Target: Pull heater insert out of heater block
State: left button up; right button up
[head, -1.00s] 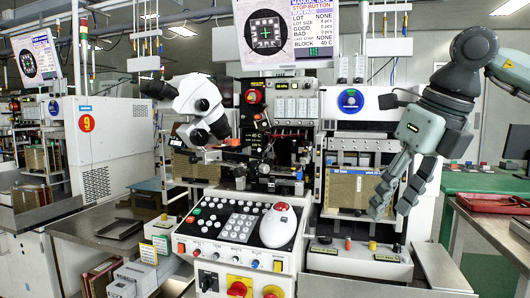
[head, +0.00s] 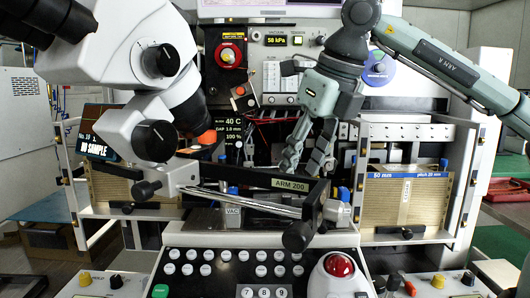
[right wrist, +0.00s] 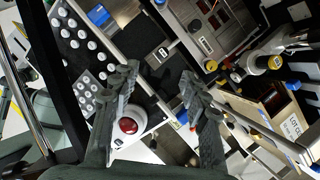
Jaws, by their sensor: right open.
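My right gripper (head: 304,165) is open and empty in front of the bonding machine's work area, behind the black bar marked ARM 200 (head: 270,183). In the right wrist view the open fingers (right wrist: 160,78) are spread, with the keypad and trackball on the left and the work area at the top. A dark metal assembly with a brownish plate (right wrist: 230,22) lies at the top, beyond the fingertips; I cannot tell whether it is the heater block. The heater insert cannot be made out. In the head view the bar and gripper hide much of the work area. My left gripper is not in view.
A white microscope (head: 125,65) overhangs the left side. The trackball (head: 338,268) and keypad panel (head: 225,268) lie in front. Slotted brown magazines (head: 405,200) stand on both sides. Rods and knobs (right wrist: 245,67) crowd the right of the work area.

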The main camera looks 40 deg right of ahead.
aim_at(286, 197)
jog(key=shift+w+x, duration=0.2)
jog(key=shift+x, duration=1.8)
jog(key=shift+w+x, duration=0.15)
jog(key=shift+x, duration=1.85)
jog(key=shift+r, duration=0.15)
jog(key=shift+c, duration=0.4)
grip_shut()
